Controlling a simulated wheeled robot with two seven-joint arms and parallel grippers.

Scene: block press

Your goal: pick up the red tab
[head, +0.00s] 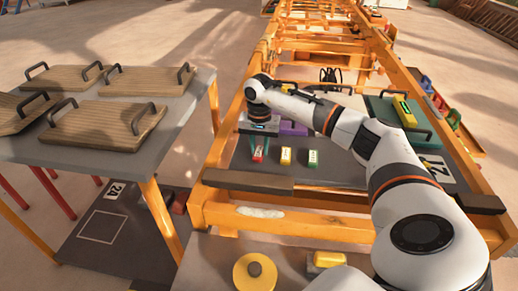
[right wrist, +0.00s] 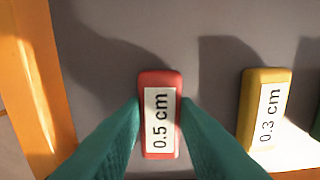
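The red tab (head: 259,152) lies on the grey tabletop, the leftmost of three small labelled tabs. In the right wrist view the red tab (right wrist: 161,80) carries a white label reading "0.5 cm". My right gripper (head: 259,146) points down over it. The two teal fingertips (right wrist: 160,104) lie along its left and right edges, with no gap visible, so they appear closed on it. The tab seems to be still at table level. My left gripper is not in view.
A yellow tab (head: 286,156) marked "0.3 cm" and a green tab (head: 313,159) stand in a row to the right. A purple block (head: 294,128) is behind them. The orange frame (right wrist: 38,70) runs close on the left. A green tray (head: 384,106) is at the back right.

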